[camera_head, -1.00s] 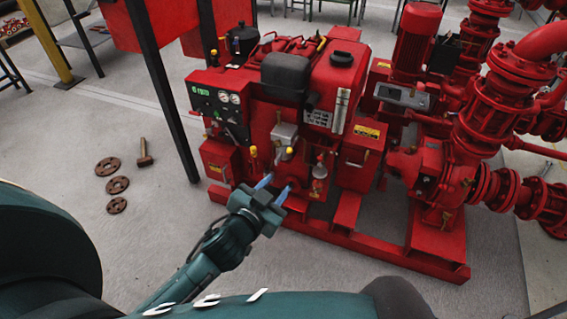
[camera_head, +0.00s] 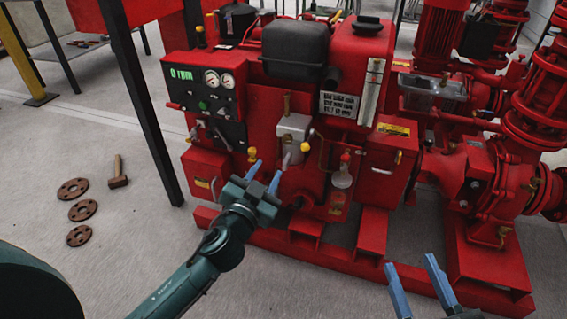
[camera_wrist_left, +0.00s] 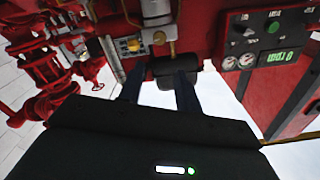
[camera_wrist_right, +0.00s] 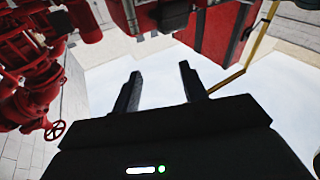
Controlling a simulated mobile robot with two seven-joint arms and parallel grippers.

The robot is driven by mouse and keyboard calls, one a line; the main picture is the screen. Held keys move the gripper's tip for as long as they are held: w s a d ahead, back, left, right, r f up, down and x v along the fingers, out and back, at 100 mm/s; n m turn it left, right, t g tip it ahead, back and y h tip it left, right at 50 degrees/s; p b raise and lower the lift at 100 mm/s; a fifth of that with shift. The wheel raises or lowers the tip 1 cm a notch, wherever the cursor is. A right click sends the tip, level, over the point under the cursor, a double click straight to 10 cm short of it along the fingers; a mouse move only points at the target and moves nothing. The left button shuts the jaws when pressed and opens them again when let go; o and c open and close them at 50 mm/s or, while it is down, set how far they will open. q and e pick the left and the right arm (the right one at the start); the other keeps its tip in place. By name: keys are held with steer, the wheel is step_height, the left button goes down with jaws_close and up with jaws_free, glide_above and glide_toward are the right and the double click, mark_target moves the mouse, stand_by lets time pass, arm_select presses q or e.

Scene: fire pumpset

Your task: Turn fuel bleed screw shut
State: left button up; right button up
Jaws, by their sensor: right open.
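The red pump engine (camera_head: 300,110) fills the middle of the head view. I cannot tell which small part is the fuel bleed screw. My left gripper (camera_head: 264,174) is open and empty in front of the engine, below the grey box; its open fingers (camera_wrist_left: 160,85) also show in the left wrist view. My right gripper (camera_head: 411,264) is open and empty at the lower right, before the red base frame.
The control panel (camera_head: 212,98) with gauges is on the engine's left, beside a dark post (camera_head: 148,100). Red pump pipes (camera_head: 530,120) stand at the right. A hammer (camera_head: 118,172) and rusty flanges (camera_head: 82,210) lie on the left floor. A red base frame edge runs along the front.

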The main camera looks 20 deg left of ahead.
mark_target(287, 141)
arm_select(q)
steer(key=w+b, duration=0.1)
steer(key=w, duration=0.7)
steer(key=w+b, duration=0.1)
steer(key=w, duration=0.4)
steer(key=shift+d+f+b, duration=0.2)
steer(key=shift+f+b, duration=0.1)
steer(key=shift+f, duration=0.1)
steer(key=shift+w, duration=0.1)
steer(key=c, duration=0.7)
arm_select(e)
steer(key=shift+a+f+y, duration=0.1)
steer(key=shift+a+y, duration=0.25)
steer(key=shift+y, duration=0.05)
